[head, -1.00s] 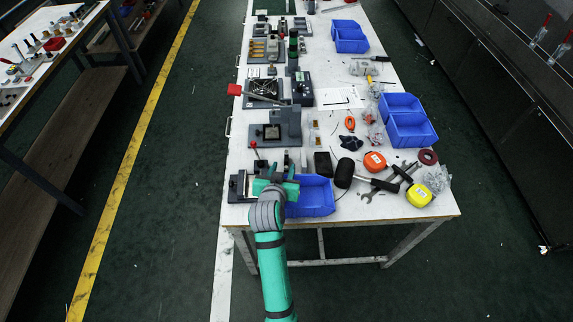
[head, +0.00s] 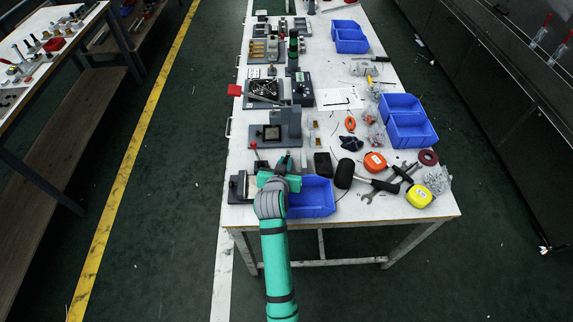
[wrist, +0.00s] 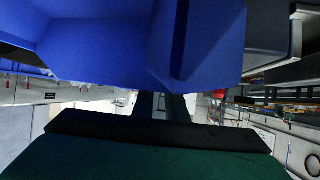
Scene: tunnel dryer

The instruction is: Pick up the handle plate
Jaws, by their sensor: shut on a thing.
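My gripper (head: 278,183), green, is at the near left of the white worktable, beside the left wall of the near blue bin (head: 312,197). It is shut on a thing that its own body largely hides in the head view. I cannot make out the handle plate's outline. In the wrist view, the gripper's dark fingers (wrist: 160,106) show small in the middle, and a blue bin (wrist: 95,50) fills the upper left and centre. The held thing is not clear there either.
A dark clamp fixture (head: 239,187) stands just left of my gripper. A grey fixture (head: 273,135) stands behind it. A black-headed mallet (head: 344,173), an orange tape measure (head: 375,162) and a yellow one (head: 419,195) lie to the right. The table's front edge is close.

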